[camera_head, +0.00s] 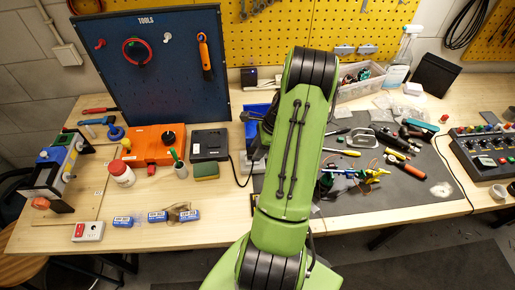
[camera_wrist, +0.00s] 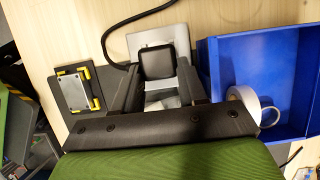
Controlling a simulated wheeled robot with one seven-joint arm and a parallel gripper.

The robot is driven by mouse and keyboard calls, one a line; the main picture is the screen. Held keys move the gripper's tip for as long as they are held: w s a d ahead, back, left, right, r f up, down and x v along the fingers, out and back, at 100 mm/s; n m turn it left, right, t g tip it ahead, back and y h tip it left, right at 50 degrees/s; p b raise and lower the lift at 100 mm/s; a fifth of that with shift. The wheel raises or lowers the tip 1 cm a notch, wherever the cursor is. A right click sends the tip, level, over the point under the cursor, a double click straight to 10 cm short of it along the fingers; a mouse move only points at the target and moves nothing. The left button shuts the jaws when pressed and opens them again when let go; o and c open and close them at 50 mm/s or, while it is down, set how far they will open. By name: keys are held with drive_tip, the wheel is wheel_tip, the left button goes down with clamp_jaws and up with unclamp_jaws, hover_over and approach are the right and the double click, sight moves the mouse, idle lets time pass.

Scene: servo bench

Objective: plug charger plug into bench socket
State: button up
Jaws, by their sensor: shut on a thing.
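In the wrist view my gripper (camera_wrist: 159,82) is shut on a black, square-faced charger plug (camera_wrist: 157,62). A black cord (camera_wrist: 106,43) curves around to the left of the plug. A pale grey plate (camera_wrist: 176,37) lies just beyond the plug and looks like the bench socket. I cannot tell whether the plug touches it. In the head view my green arm hides the gripper and the plug. A pale edge (camera_head: 252,165) beside the arm may be the same plate. A black charger box (camera_head: 210,144) sits left of the arm, with a cord leaving it.
A dark device with yellow clips (camera_wrist: 75,90) is close left. A sponge (camera_head: 205,172) and an orange case (camera_head: 154,143) lie left. Tools crowd the dark mat (camera_head: 405,205).

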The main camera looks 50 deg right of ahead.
drive_tip(key=shift+f, duration=0.3)
drive_tip(key=shift+f, duration=0.2)
idle(0.7)
